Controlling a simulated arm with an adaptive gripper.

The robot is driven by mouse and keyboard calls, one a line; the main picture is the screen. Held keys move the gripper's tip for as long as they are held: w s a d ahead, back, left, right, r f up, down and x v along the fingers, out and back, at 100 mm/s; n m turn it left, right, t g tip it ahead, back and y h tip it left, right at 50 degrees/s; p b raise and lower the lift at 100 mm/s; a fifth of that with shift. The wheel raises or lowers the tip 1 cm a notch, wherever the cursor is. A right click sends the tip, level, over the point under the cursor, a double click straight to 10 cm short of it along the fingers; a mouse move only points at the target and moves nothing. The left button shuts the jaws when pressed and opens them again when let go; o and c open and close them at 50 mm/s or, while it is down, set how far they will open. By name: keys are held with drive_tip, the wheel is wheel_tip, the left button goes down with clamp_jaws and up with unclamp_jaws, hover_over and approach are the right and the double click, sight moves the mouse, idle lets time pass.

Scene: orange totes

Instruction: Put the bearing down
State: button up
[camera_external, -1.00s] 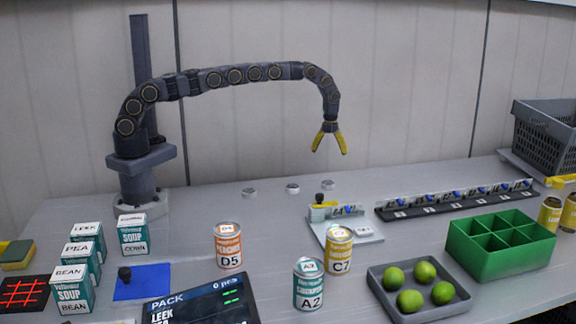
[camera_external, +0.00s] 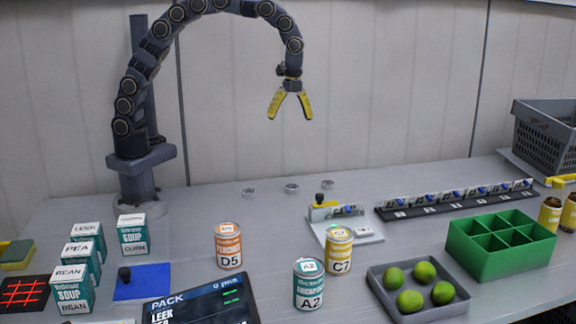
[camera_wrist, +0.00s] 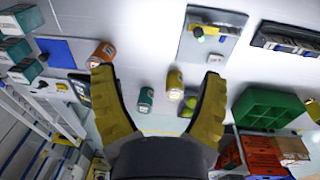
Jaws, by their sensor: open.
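My gripper (camera_external: 290,110) is open and empty, with yellow fingers pointing down, high above the back of the table. Its spread fingers (camera_wrist: 156,76) also frame the wrist view, with nothing between them. I cannot tell which is the bearing. A grey fixture plate (camera_external: 357,236) with a black knob stands in front of them; it also shows in the wrist view (camera_wrist: 205,52).
A dark rack (camera_external: 455,202) and green divided box (camera_external: 500,245) are at right. Cans D5 (camera_external: 229,246), C7 (camera_external: 339,251) and A2 (camera_external: 309,285) stand in front. A tray (camera_external: 417,306) holds limes. Soup boxes (camera_external: 72,289) and a blue mat (camera_external: 142,282) are left.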

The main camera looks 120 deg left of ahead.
drive_tip(key=s+d+r+n, duration=0.2)
drive_tip(key=s+d, duration=0.4)
drive_tip(key=d, duration=0.1)
drive_tip(key=s+d+r+n, duration=0.2)
drive_tip(key=s+d+r, duration=0.1)
drive_tip(key=s+d, duration=0.3)
drive_tip(key=s+d+f+n, duration=0.1)
drive_tip(key=s+d+n, duration=0.1)
drive_tip(key=s, duration=0.6)
drive_tip(key=s+d+f+n+g, duration=0.1)
drive_tip(key=s+d+n, duration=0.2)
drive_tip(key=s, duration=0.5)
drive_tip(key=shift+s+d+f+y, duration=0.15)
drive_tip(key=shift+d+f+y, duration=0.2)
drive_tip(key=shift+d, duration=0.3)
drive_tip(key=shift+a, duration=0.1)
drive_tip(key=o, duration=0.5)
drive_tip(key=shift+c, duration=0.2)
drive_tip(key=w+d+r+n, duration=0.1)
drive_tip(key=w+d+n, duration=0.15)
drive_tip(key=w, duration=0.65)
drive_tip(key=w+d+r+n+t, duration=0.1)
drive_tip(key=w+n, duration=0.3)
drive_tip(key=w, duration=0.5)
drive_tip(key=w+d+r+n, duration=0.1)
drive_tip(key=w+d+n, duration=0.15)
drive_tip(key=w, duration=0.65)
wheel_tip(320, 180, down, 10)
drive_tip(key=shift+s+a+r, duration=0.15)
drive_tip(key=shift+r, duration=0.1)
